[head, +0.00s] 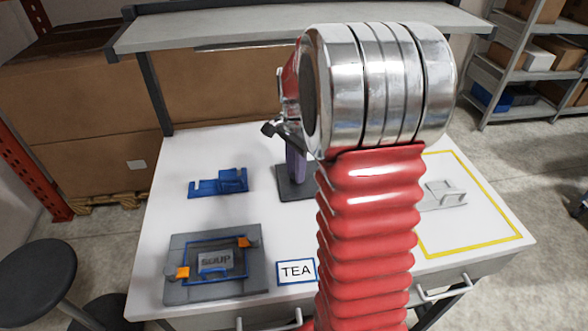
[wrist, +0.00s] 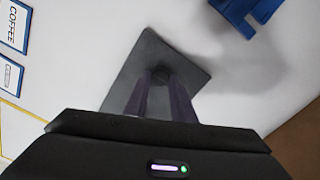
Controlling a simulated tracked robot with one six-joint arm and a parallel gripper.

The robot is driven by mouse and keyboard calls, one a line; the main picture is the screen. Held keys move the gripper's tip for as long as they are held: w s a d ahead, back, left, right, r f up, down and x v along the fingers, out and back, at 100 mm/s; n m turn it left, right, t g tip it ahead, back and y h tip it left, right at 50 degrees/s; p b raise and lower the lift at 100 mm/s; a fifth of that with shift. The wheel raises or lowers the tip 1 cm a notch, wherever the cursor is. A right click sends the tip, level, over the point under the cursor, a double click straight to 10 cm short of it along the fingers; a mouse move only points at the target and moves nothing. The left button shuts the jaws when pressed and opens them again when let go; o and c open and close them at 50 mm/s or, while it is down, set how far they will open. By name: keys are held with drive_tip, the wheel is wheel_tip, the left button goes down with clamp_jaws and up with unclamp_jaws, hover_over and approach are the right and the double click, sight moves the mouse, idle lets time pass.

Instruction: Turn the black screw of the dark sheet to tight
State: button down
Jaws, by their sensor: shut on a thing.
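The dark sheet (wrist: 143,52) lies flat on the white table in the wrist view, turned at an angle. The black screw (wrist: 160,73) is a small dark round thing near the middle of the sheet. My gripper (wrist: 160,84) points down at the sheet, and its two dark purplish fingers are shut on the screw. In the head view the sheet (head: 286,190) is partly hidden by my red arm. My gripper (head: 298,180) reaches down to it there, and the screw is hidden.
A blue bracket (head: 218,183) lies left of the sheet. A grey fixture (head: 183,291) with orange clips and a SOUP plate is front left, beside a TEA label (head: 296,272). A pale bracket (head: 443,192) lies inside a yellow outline at right. A shelf (head: 230,25) spans the back.

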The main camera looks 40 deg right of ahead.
drive_tip(key=shift+w+r, duration=0.15)
drive_tip(key=shift+w, duration=0.15)
drive_tip(key=c, duration=1.8)
unclamp_jaws()
drive_tip(key=o, duration=0.3)
drive_tip(key=shift+s, duration=0.15)
wheel_tip(320, 180, up, 14)
drive_tip(key=shift+f, duration=0.25)
